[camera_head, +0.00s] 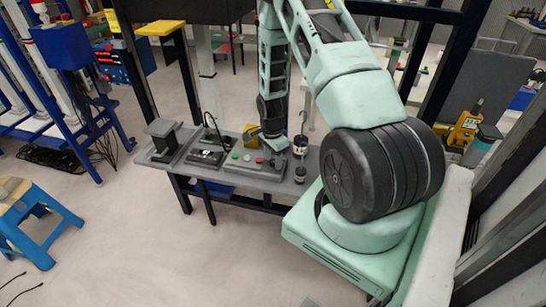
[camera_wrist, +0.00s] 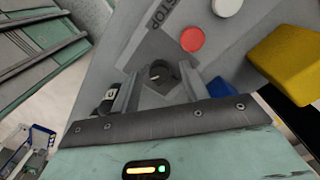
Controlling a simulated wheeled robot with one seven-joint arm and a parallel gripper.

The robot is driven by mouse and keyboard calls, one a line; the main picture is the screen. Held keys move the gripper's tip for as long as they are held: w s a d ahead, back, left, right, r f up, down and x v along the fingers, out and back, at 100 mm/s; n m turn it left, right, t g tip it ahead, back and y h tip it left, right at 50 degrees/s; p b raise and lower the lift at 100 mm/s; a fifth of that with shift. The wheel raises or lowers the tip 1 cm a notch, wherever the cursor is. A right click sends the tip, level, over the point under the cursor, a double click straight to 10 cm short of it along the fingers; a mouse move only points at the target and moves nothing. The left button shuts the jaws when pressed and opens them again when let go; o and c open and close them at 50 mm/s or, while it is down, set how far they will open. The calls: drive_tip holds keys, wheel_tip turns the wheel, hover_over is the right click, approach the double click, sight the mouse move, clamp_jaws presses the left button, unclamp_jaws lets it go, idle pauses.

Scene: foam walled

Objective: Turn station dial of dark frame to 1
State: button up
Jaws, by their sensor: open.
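The station panel (camera_head: 235,167) is a grey box with green, white and red buttons on the bench. In the wrist view, its grey face (camera_wrist: 120,45) shows a red button (camera_wrist: 192,39) beside the word STOP and a white button (camera_wrist: 227,7). My gripper (camera_wrist: 157,74) is open, with one finger on each side of the dial. I cannot tell whether the fingers touch it. In the head view, my gripper (camera_head: 274,143) is over the panel's right end and hides the dial. The dial's number marks cannot be read.
A yellow block (camera_wrist: 290,58) is close to my gripper on the right in the wrist view. On the bench (camera_head: 287,188), a small post (camera_head: 300,147) stands right of the panel, with other devices to its left. A blue stool (camera_head: 35,215) stands on the floor at left.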

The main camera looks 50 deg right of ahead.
drive_tip(key=shift+c, duration=0.4)
clamp_jaws()
